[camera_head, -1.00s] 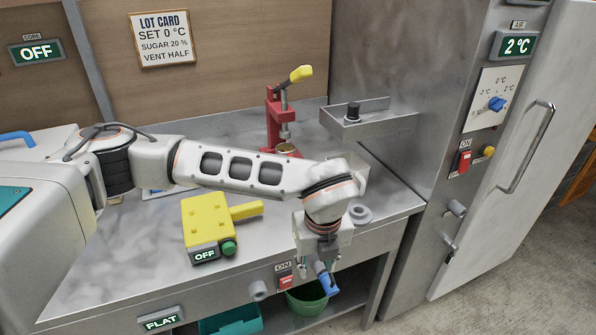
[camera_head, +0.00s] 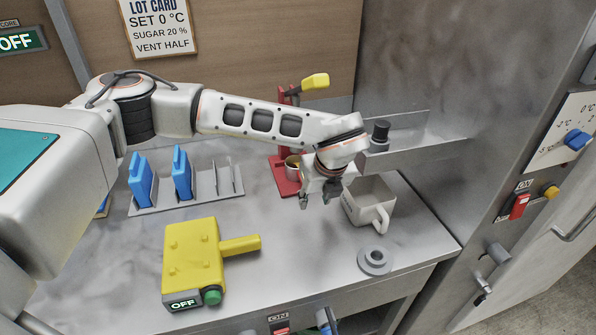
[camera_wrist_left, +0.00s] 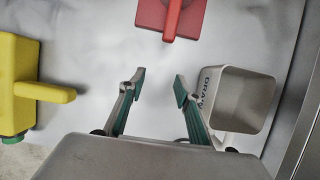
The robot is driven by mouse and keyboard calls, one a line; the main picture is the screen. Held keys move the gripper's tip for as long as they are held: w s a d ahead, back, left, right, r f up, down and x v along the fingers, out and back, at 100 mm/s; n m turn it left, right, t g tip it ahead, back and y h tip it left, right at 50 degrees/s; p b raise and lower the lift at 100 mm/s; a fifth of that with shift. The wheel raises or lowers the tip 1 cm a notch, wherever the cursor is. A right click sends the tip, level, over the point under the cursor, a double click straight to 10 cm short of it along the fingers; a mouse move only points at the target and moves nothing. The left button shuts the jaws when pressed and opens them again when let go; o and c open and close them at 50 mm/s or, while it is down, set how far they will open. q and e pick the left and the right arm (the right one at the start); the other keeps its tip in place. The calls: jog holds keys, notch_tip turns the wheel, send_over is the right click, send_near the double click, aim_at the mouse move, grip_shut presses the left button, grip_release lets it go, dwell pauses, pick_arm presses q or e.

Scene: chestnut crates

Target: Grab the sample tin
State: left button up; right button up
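A small metal tin (camera_head: 292,166), which I take for the sample tin, stands at the red press (camera_head: 283,180) on the steel bench. It is partly hidden by my left wrist. My left gripper (camera_head: 317,203) hangs above the bench, in front and to the right of the tin. Its fingers are apart with nothing between them; the left wrist view (camera_wrist_left: 158,86) also shows this. In that view the red press base is ahead of the fingertips, and I cannot make out the tin. My right gripper is not in view.
A square pale jug (camera_head: 367,205) stands close right of my gripper, with a grey ring (camera_head: 375,260) in front. A yellow device (camera_head: 192,258) and a rack (camera_head: 205,190) with blue plates are left. A dark-topped cylinder (camera_head: 380,133) sits on the shelf (camera_head: 425,143).

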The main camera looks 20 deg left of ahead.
aim_at(292, 174)
pick_arm(q)
jog(key=shift+w+a, duration=0.4)
jog(key=shift+w, duration=0.2)
jog(key=shift+w+a, duration=0.35)
jog(key=shift+w, duration=0.2)
jog(key=shift+w+a+p, duration=0.3)
jog(key=shift+w+a, duration=0.15)
jog(key=shift+w, duration=0.25)
jog(key=shift+w+a+p, duration=0.15)
jog(key=shift+w+a, duration=0.25)
jog(key=shift+w, duration=0.2)
jog(key=shift+w+a+p, duration=0.15)
jog(key=shift+w+a, duration=0.2)
jog(key=shift+w, duration=0.2)
jog(key=shift+x, duration=1.2)
jog(key=shift+w+f+p, duration=0.1)
jog(key=shift+f+p, duration=0.2)
jog(key=shift+f, duration=0.05)
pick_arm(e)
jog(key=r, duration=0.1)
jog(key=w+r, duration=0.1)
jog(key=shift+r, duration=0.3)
pick_arm(q)
grip_shut()
